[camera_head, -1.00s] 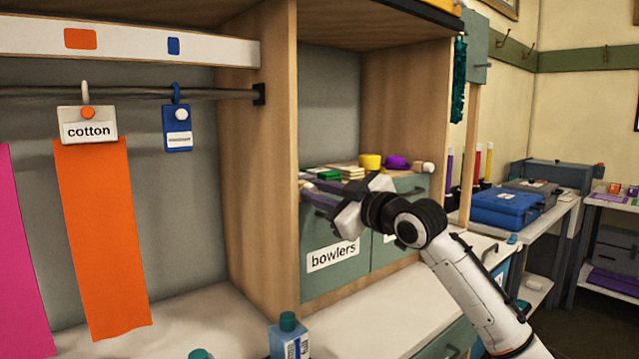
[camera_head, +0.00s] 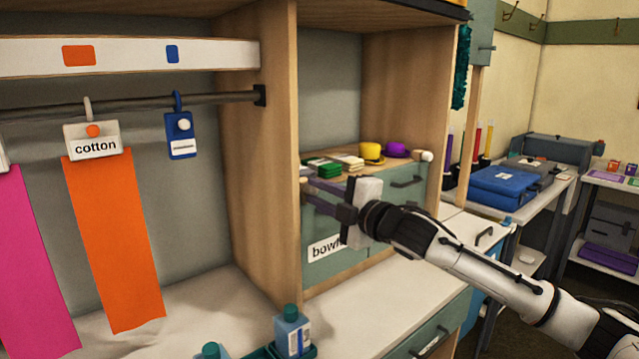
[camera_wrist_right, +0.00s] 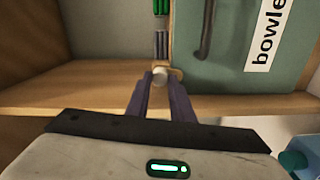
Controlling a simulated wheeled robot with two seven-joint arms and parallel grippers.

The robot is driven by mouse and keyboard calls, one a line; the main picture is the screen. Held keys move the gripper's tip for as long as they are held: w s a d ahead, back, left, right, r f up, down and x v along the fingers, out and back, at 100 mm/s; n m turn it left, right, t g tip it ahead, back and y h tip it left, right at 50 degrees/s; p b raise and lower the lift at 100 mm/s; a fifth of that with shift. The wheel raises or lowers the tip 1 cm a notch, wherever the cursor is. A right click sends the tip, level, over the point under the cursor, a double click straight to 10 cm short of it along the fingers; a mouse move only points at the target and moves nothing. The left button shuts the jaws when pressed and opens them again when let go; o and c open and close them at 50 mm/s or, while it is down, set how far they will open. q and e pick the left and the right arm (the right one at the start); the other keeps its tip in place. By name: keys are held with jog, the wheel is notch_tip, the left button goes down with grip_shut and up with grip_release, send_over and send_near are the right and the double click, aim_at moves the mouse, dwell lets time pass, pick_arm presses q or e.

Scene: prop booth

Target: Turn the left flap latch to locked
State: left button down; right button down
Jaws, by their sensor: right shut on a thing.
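The left flap latch (camera_wrist_right: 160,76) is a small pale knob on a tan mount at the upper left edge of the grey-green flap labelled bowlers (camera_head: 320,247). In the head view only a bit of the latch (camera_head: 304,182) shows at my fingertips. My right gripper (camera_head: 308,190) is shut on it. In the right wrist view the two purple fingers of my right gripper (camera_wrist_right: 160,84) stand on either side of the knob. My gripper and wrist cover part of the flap and its label. My left gripper is in neither view.
A pale knob (camera_head: 427,156) sits at the right end of the flaps. Green and cream stacks, a yellow hat (camera_head: 371,152) and a purple hat (camera_head: 396,149) lie on top. A wooden post (camera_head: 262,140) rises left of the gripper.

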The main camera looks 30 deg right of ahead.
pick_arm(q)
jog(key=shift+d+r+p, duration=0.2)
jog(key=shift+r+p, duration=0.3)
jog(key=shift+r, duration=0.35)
pick_arm(e)
jog(key=shift+n, duration=0.9)
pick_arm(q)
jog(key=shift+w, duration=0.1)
pick_arm(e)
jog(key=c, duration=1.6)
grip_release()
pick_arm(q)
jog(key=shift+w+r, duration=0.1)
pick_arm(e)
jog(key=shift+o, duration=0.2)
